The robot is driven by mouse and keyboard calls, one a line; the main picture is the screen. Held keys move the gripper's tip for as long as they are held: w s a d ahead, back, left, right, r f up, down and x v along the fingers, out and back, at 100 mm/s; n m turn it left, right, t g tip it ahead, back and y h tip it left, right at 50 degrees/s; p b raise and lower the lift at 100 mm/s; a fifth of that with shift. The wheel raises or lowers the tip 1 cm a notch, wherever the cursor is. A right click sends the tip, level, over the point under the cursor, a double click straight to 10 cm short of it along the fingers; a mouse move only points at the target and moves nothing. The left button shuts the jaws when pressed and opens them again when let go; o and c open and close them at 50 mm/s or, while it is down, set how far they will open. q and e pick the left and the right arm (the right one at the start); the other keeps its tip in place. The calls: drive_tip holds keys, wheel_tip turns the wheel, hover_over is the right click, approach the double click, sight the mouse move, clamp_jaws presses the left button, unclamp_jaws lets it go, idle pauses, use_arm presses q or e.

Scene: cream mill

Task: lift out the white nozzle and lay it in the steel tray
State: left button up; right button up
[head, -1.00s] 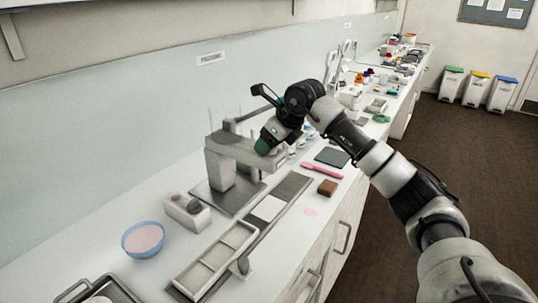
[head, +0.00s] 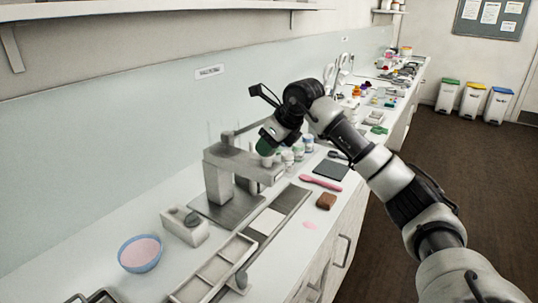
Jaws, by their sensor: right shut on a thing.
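My right gripper (head: 266,144) is above the right end of the grey bench machine (head: 225,172), pointing down and left. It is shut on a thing. A dark green part shows at its tips, and I cannot tell whether that is the held thing or the fingers. I cannot make out the white nozzle; the gripper and the machine's arm may hide it. A metal tray (head: 102,295) with a dark rim is cut off at the bottom left edge; it looks like the steel tray. My left gripper is out of view.
A blue bowl of pink stuff (head: 140,253), a grey box (head: 185,227) and a compartmented tray (head: 216,268) stand nearer. Several jars (head: 298,148) stand behind the gripper. A pink spatula (head: 320,183), a dark mat (head: 331,169) and a brown block (head: 326,201) lie to the right.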

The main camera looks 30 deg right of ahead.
wheel_tip(320, 180, up, 7)
drive_tip(key=shift+f, duration=0.1)
wheel_tip(320, 180, up, 8)
drive_tip(key=p, duration=0.6)
drive_tip(key=shift+f, duration=0.25)
drive_tip(key=shift+f, duration=0.1)
idle(0.4)
